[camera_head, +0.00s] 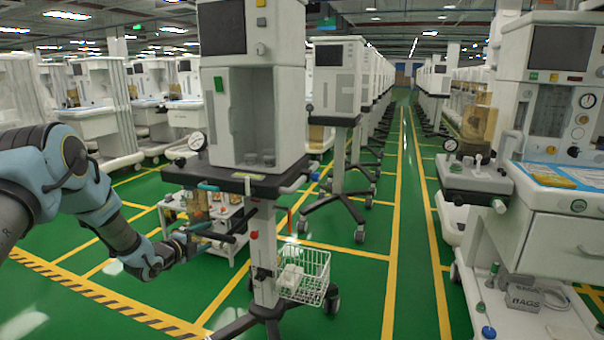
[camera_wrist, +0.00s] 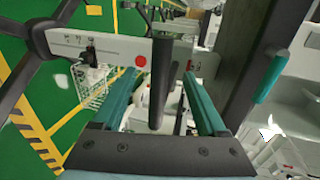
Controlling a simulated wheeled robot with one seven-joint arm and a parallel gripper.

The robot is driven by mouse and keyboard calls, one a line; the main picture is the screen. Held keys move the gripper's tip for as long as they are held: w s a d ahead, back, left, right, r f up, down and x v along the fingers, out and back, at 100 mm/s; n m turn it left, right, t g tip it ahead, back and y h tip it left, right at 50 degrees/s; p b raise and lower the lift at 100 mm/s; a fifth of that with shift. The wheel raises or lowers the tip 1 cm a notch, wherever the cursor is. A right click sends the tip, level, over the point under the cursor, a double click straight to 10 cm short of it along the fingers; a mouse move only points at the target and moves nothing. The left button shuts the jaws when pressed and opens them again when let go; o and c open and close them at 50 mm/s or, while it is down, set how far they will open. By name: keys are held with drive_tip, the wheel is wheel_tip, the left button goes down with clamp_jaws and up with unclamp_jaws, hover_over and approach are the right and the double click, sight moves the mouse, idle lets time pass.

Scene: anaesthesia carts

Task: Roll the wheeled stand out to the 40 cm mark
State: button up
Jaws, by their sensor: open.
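The wheeled stand (camera_head: 263,235) is upright in the middle of the head view, with a pale column, dark tray top and dark legs. It carries a tall white machine (camera_head: 251,85) and a white wire basket (camera_head: 303,277). My gripper (camera_head: 205,236) comes in from the left, beside the column and below the tray. In the wrist view my gripper (camera_wrist: 160,78) is open, its teal fingers on either side of the stand's dark handle bar (camera_wrist: 163,85). Contact cannot be told. The basket (camera_wrist: 88,80) also shows there. I cannot make out a 40 cm mark.
A white trolley (camera_head: 208,215) stands close behind the stand at left. Another cart (camera_head: 340,85) stands behind to the right. A large white cart (camera_head: 555,220) fills the right side. Green floor with yellow lines (camera_head: 391,265) is open between them. A striped hazard line (camera_head: 110,306) crosses the front left.

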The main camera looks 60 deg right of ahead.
drive_tip(key=p+v, duration=0.1)
drive_tip(key=v, duration=0.5)
drive_tip(key=shift+a+p, duration=0.4)
drive_tip(key=shift+s, duration=0.1)
idle(0.4)
drive_tip(key=w+a+r+n+t+y+p, duration=0.2)
drive_tip(key=w+a+r+n+y, duration=0.3)
drive_tip(key=a, duration=0.5)
drive_tip(key=w+a+r+n+t+y+p, duration=0.1)
drive_tip(key=w+a+r+n+y+p, duration=0.15)
drive_tip(key=a+r+n, duration=0.5)
drive_tip(key=s+a+r+n+y, duration=0.1)
drive_tip(key=a+r+n+y, duration=0.25)
drive_tip(key=a, duration=0.95)
drive_tip(key=s+a+r+n+g+y+p, duration=0.1)
drive_tip(key=s+a+r+n+g+p, duration=0.1)
drive_tip(key=s+a+n, duration=0.6)
drive_tip(key=s+a+r+n+g+y+p, duration=0.2)
drive_tip(key=s+a+r+n, duration=0.3)
drive_tip(key=s+a+n, duration=0.3)
drive_tip(key=s+a+g, duration=0.1)
drive_tip(key=s+a, duration=0.2)
drive_tip(key=s, duration=0.3)
drive_tip(key=shift+a+r, duration=0.2)
drive_tip(key=shift+r, duration=0.05)
